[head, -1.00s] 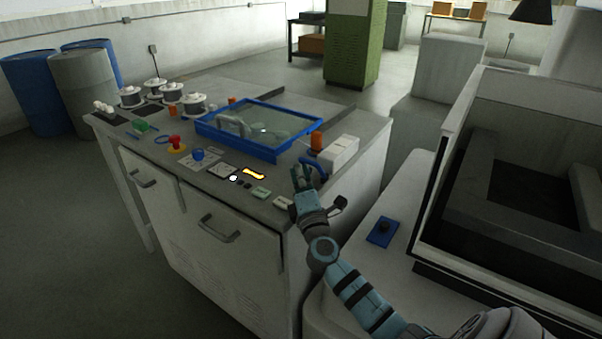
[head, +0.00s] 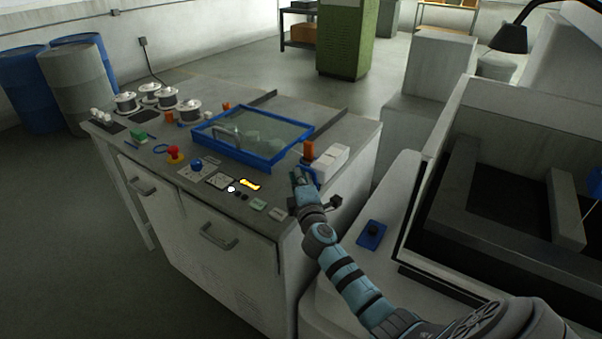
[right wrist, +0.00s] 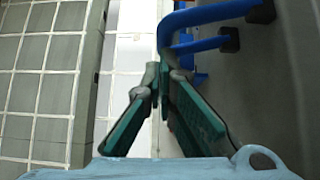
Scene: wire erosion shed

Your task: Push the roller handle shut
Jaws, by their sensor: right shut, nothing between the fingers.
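The roller handle looks to be the blue bent bar (head: 312,172) at the right end of the cabinet top, beside a white box with an orange cap. In the right wrist view the blue bar (right wrist: 212,13) crosses the top, with dark mounts at its right. My right gripper (head: 297,177) is at the near left side of the bar, low over the cabinet top. In the right wrist view its teal fingers (right wrist: 164,76) are together and empty, just below the bar's bent end. I cannot tell whether they touch it. My left gripper is out of view.
The white box (head: 327,160) stands behind the handle. A machine with a dark open tank (head: 480,215) stands to the right.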

